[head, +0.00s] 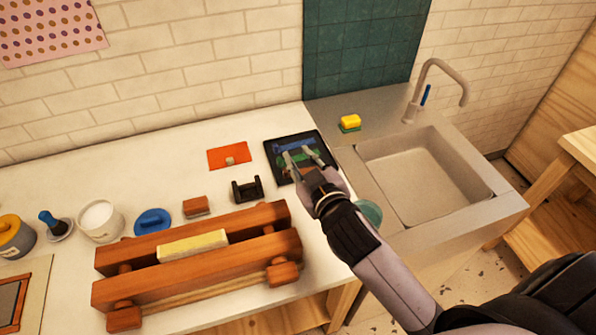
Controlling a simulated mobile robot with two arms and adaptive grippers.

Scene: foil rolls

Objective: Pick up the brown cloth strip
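My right gripper (301,154) is over the dark tray (271,158) beside the sink, its two fingers spread apart with nothing visibly held between the tips. A blue strip (292,146) and a green strip lie in the tray around the fingertips. A small brown patch (313,179) shows by the base of the fingers; it may be the brown cloth strip, but the gripper partly hides it and I cannot tell for sure. My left gripper is not in view.
A wooden clamp (180,268) with a pale yellow block fills the front counter. A black stand (246,189), brown block (196,207), blue-handled tool (153,221) and orange mat (229,155) lie left of the tray. The sink (425,175) is to the right.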

